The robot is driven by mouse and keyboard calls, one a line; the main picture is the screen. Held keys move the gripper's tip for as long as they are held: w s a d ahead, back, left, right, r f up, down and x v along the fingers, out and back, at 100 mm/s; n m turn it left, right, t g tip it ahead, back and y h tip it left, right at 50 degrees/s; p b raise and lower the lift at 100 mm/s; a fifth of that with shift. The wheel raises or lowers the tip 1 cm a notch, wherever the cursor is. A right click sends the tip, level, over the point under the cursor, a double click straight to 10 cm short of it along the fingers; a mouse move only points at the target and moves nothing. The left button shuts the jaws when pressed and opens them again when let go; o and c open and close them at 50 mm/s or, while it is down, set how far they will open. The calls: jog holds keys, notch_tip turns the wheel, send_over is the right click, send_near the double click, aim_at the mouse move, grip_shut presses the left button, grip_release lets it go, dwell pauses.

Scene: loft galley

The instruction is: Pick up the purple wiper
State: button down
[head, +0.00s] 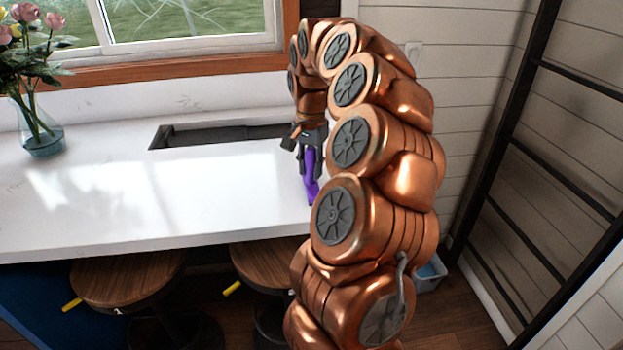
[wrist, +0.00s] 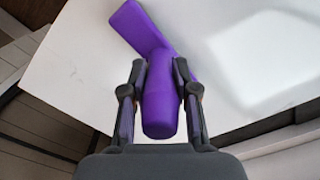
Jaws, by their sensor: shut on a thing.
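The purple wiper (wrist: 160,95) is between the two dark fingers of my gripper (wrist: 160,105) in the wrist view. The gripper is shut on its thick rounded end. The wiper's flat, wider part (wrist: 135,25) reaches away toward the top of that view, over the white counter. In the head view the purple wiper (head: 311,178) shows below my gripper (head: 308,160), at the right part of the counter, partly hidden by my copper arm. I cannot tell whether the wiper touches the counter.
The white counter (head: 130,200) is mostly clear to the left. A dark sink recess (head: 215,137) lies behind, by the window. A glass vase with flowers (head: 42,138) stands at the far left. Wooden stools (head: 125,277) stand under the front edge. A dark ladder (head: 500,140) is at the right.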

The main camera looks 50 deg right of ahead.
aim_at(311, 148)
jog(key=shift+r, duration=0.1)
dwell(0.3)
jog(key=shift+r+b, duration=0.85)
jog(key=shift+r, duration=0.8)
jog(key=s+a+r+b, duration=0.1)
jog(key=s+a+b, duration=0.4)
jog(key=s, duration=0.9)
jog(key=a, duration=0.2)
jog(key=shift+a+r, duration=0.25)
jog(key=shift+a, duration=0.15)
